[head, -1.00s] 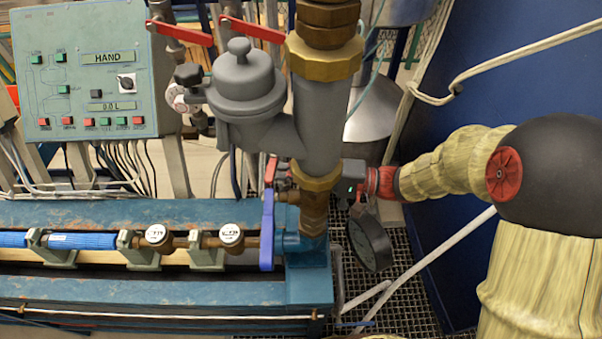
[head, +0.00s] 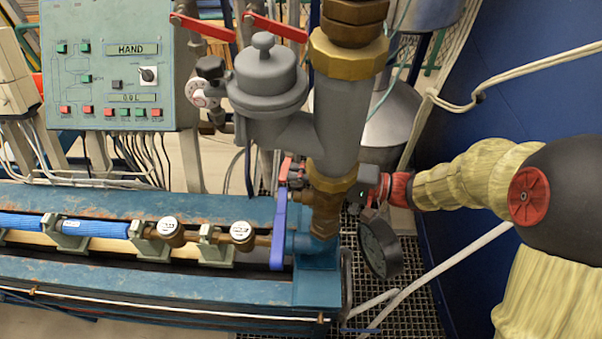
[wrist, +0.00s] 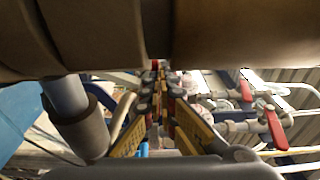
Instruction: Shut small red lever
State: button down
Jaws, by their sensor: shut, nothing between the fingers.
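A small red lever (head: 285,168) sits by the brass fitting at the foot of the thick grey pipe, above the long blue lever (head: 279,230). It is partly covered by the pipe and fitting. My gripper (head: 366,186) reaches in from the right, behind the brass fitting, which hides its fingertips in the head view. In the wrist view the fingers (wrist: 159,78) converge to closed tips just below a large brown pipe. A bit of red (wrist: 157,63) shows at the tips; I cannot tell whether it is the lever or whether they touch.
Two larger red levers (head: 203,27) (head: 275,27) stand above; red-handled valves (wrist: 275,127) show at right in the wrist view. The grey pipe (head: 338,120), a round gauge (head: 378,247) and the blue bench (head: 150,270) crowd the gripper. A control panel (head: 115,65) stands at left.

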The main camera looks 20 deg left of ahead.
aim_at(284, 176)
jog(key=shift+s+a+b, duration=0.2)
jog(key=shift+a+b, duration=0.1)
jog(key=shift+b, duration=0.15)
jog(key=shift+s+a+b, duration=0.35)
jog(key=shift+a+b, duration=0.3)
jog(key=shift+b, duration=0.15)
jog(key=shift+s+a+b, duration=0.3)
jog(key=shift+a+b, duration=0.3)
jog(key=shift+b, duration=0.15)
jog(key=shift+a, duration=0.1)
